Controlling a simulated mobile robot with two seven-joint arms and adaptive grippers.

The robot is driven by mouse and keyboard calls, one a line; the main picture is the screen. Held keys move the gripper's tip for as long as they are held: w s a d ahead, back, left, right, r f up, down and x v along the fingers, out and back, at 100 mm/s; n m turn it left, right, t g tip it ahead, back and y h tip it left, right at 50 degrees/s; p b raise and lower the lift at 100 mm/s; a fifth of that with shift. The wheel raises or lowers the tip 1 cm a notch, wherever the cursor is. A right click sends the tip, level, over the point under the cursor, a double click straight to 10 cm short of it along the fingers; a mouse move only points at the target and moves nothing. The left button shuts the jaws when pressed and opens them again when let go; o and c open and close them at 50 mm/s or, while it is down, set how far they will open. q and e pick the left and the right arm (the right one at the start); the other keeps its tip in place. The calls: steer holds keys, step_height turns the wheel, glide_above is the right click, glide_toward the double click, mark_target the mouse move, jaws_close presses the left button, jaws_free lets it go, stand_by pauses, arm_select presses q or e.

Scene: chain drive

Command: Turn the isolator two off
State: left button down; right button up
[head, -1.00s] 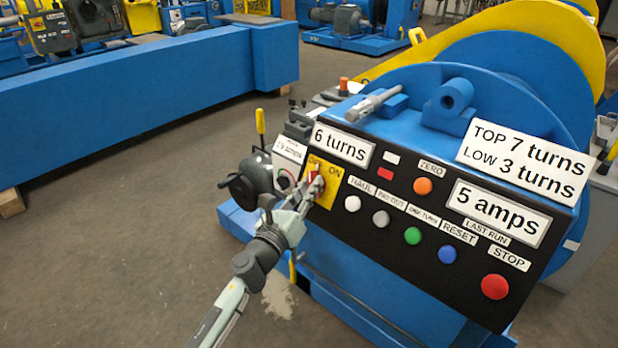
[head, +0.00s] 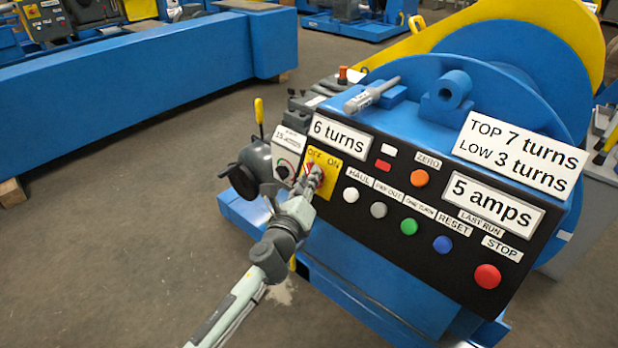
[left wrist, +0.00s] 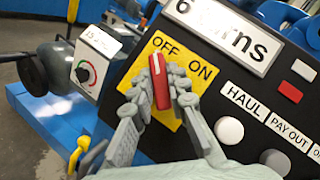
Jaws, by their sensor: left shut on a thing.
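A red switch handle (left wrist: 158,82) sits on a yellow plate (head: 320,170) marked OFF and ON, at the left end of a black control panel. No isolator number is readable. My left gripper (head: 313,175) is at the handle. In the left wrist view its fingers (left wrist: 155,98) are shut on the handle's sides. The handle stands nearly upright in that view, its upper end just below the word OFF and away from ON. In the head view the fingers hide most of the handle. My right gripper is in neither view.
Several push buttons sit right of the plate, including a white one (head: 351,195) and a red STOP (head: 487,276). A white box with a small knob (left wrist: 83,72) and a grey motor (head: 250,168) are at the left. Open floor (head: 120,240) lies left of the machine.

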arm_select(q)
steer(key=shift+f, duration=0.1)
steer(key=c, duration=1.5)
jaws_free()
steer(key=s, duration=0.4)
steer(key=s+a, duration=0.1)
steer(key=s, duration=0.3)
steer(key=s+a, duration=0.1)
steer(key=s, duration=0.2)
steer(key=shift+s+a, duration=0.25)
steer(key=shift+s, duration=0.15)
